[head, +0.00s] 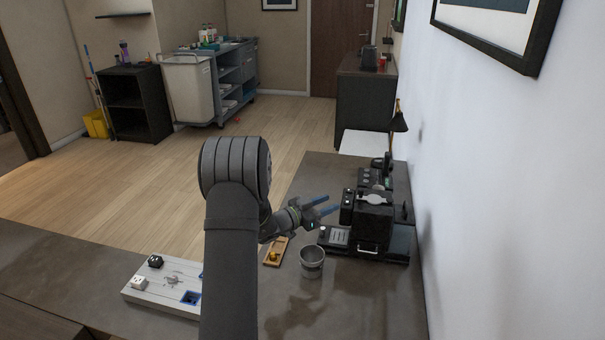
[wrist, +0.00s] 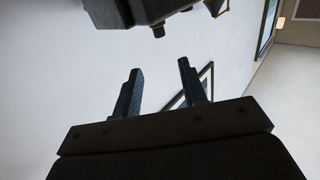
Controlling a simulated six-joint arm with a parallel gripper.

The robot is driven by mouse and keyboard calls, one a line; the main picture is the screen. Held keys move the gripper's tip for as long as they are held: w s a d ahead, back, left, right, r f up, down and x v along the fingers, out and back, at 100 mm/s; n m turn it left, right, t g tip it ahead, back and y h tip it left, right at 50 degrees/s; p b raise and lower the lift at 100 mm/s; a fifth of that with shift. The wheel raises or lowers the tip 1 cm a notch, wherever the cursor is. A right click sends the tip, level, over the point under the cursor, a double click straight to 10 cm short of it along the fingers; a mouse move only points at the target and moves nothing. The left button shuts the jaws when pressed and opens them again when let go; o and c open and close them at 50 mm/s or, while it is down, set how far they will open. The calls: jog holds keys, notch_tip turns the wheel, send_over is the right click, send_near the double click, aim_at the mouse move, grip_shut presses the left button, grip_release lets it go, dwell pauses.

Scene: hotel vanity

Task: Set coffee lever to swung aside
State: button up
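The black coffee machine (head: 376,222) stands on the dark counter against the right wall. A silvery piece (head: 375,198) shows on its top; I cannot tell whether this is the lever. My gripper (head: 332,203) is just left of the machine's upper front, pointing toward it, with its blue fingers apart and nothing between them. In the wrist view my gripper (wrist: 160,66) is open and empty. A dark part (wrist: 135,12), seemingly of the coffee machine, hangs at the top edge there, apart from the fingertips. The lever is not clearly visible in the wrist view.
A metal cup (head: 312,264) stands on the counter in front of the machine. A small wooden board (head: 276,251) and a white panel with sockets (head: 160,284) lie further left. Bare counter lies at the front right.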

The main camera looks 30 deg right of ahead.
jog(key=w+r+n+t+y, duration=0.1)
jog(key=w+n+t+y, duration=0.1)
jog(key=w+t, duration=0.2)
jog(key=w+d+r+n+t+y, duration=0.1)
jog(key=w+t, duration=0.4)
jog(key=w, duration=0.6)
jog(key=shift+w+d+r+n+y, duration=0.25)
jog(key=shift+r+n+y, duration=0.25)
jog(key=shift+n+y, duration=0.65)
jog(key=s+f+m+g+h, duration=0.1)
jog(key=s+m+g+h, duration=0.1)
jog(key=s+g, duration=0.2)
jog(key=s+a+f+m+g+h, duration=0.1)
jog(key=s+g, duration=0.4)
jog(key=s, duration=0.6)
jog(key=shift+s+a+f+m+h, duration=0.2)
jog(key=shift+f+m+h, duration=0.3)
jog(key=shift+m+h, duration=0.65)
